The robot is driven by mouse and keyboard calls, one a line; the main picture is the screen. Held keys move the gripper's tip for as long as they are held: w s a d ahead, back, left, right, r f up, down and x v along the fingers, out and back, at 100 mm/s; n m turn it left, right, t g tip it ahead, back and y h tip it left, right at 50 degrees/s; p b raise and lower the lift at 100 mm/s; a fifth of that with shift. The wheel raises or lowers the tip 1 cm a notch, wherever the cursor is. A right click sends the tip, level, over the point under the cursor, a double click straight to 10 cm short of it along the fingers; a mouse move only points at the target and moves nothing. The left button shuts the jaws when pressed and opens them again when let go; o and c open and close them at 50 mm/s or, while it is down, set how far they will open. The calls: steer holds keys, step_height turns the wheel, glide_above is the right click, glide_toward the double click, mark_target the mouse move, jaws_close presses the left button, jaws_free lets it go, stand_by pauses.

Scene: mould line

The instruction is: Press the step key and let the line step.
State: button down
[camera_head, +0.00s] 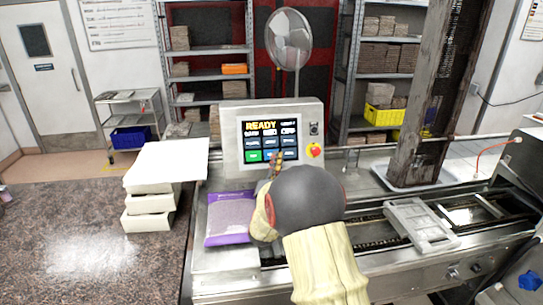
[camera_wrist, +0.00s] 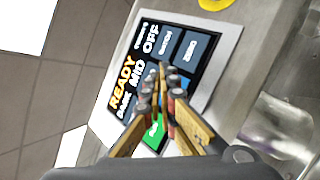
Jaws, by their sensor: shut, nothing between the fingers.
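The control panel (camera_head: 268,138) stands at the back of the line with a lit screen. The screen (camera_head: 270,142) reads READY in yellow, with a green key at lower left and several blue keys. My gripper (camera_head: 276,160) is shut and empty, in front of the screen's lower part. In the wrist view its fingertips (camera_wrist: 163,85) overlap the lower keys and part of the green key (camera_wrist: 155,132). I cannot tell whether they touch the screen. The step key's label is not readable.
A red stop button (camera_head: 314,150) sits at the panel's right. A purple packet (camera_head: 228,218) lies left of my arm, beside stacked white trays (camera_head: 150,200). A grey mould (camera_head: 420,224) rests on the conveyor rails at right. A dark upright column (camera_head: 425,100) stands behind it.

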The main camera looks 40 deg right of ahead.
steer(key=shift+w, duration=0.1)
stand_by(0.3)
steer(key=shift+w+d+f+b, duration=0.1)
steer(key=shift+w+d+b, duration=0.15)
steer(key=shift+b, duration=0.2)
steer(key=shift+w+d+f, duration=0.1)
steer(key=shift+w, duration=0.1)
stand_by(0.5)
stand_by(0.4)
steer(key=shift+s+a+r, duration=0.25)
steer(key=shift+s+a, duration=0.1)
steer(key=shift+s, duration=0.2)
steer(key=s, duration=0.1)
steer(key=s+a+r, duration=0.1)
steer(key=s+a, duration=0.1)
steer(key=s, duration=0.1)
steer(key=shift+a+r, duration=0.25)
steer(key=shift+r, duration=0.05)
